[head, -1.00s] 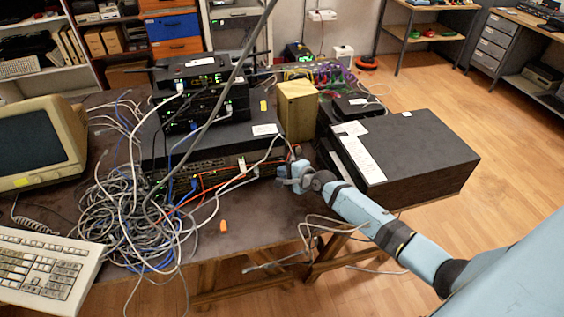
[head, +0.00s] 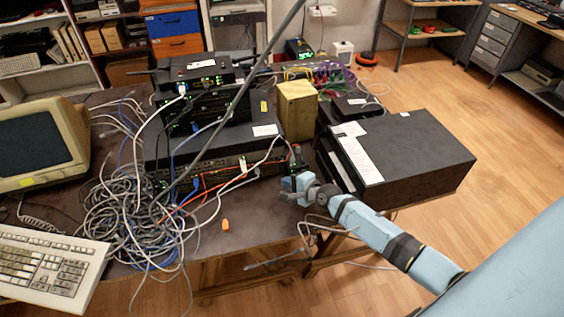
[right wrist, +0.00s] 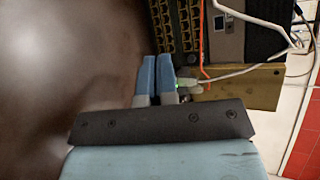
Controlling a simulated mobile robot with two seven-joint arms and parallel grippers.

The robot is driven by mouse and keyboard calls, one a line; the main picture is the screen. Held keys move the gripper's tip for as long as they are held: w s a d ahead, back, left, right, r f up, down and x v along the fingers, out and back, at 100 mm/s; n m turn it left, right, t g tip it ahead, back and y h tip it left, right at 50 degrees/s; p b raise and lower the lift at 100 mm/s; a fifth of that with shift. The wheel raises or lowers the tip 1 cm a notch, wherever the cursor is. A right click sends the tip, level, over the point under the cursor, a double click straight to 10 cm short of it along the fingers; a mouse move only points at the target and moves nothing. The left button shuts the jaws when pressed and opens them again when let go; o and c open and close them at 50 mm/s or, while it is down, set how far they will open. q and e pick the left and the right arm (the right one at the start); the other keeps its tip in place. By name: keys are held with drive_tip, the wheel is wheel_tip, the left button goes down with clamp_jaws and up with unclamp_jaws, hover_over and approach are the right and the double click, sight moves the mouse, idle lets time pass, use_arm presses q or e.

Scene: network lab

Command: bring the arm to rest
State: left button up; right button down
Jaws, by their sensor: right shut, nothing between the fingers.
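My right arm comes in from the lower right in the head view. Its gripper (head: 291,184) is over the front edge of the table, in front of the right end of the rack switch (head: 215,184). In the right wrist view the two blue fingers (right wrist: 156,77) are together with nothing between them. A pale cable plug with a green light (right wrist: 188,86) sits just beside the fingertips in that view; I cannot tell whether they touch. My left gripper is not in view.
A tangle of grey cables (head: 125,215) covers the table left of the switch. A wooden block (head: 297,110) stands behind the gripper. An orange piece (head: 225,225) lies on the table's bare front part.

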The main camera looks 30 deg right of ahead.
idle(0.5)
drive_tip(key=s+a+n+p, duration=0.1)
drive_tip(key=s, duration=0.1)
drive_tip(key=s+a+n, duration=0.2)
drive_tip(key=s+a+n+g+p, duration=0.1)
drive_tip(key=s+a, duration=0.1)
drive_tip(key=s, duration=0.1)
drive_tip(key=shift+f+n+p, duration=0.2)
drive_tip(key=shift+n+p, duration=0.1)
drive_tip(key=s+a+r+n+p, duration=0.2)
drive_tip(key=s+a+n, duration=0.1)
drive_tip(key=s+n, duration=0.2)
drive_tip(key=s+a+r+n+p, duration=0.1)
drive_tip(key=s+a+r+n, duration=0.1)
drive_tip(key=s+n, duration=0.3)
drive_tip(key=s+a+r+n+g+p, duration=0.1)
drive_tip(key=s+a+n, duration=0.4)
drive_tip(key=s, duration=0.6)
wheel_tip(320, 180, up, 2)
drive_tip(key=shift+n+h+p, duration=0.3)
drive_tip(key=shift+n+p, duration=0.2)
drive_tip(key=shift+p, duration=0.35)
drive_tip(key=shift+s, duration=0.1)
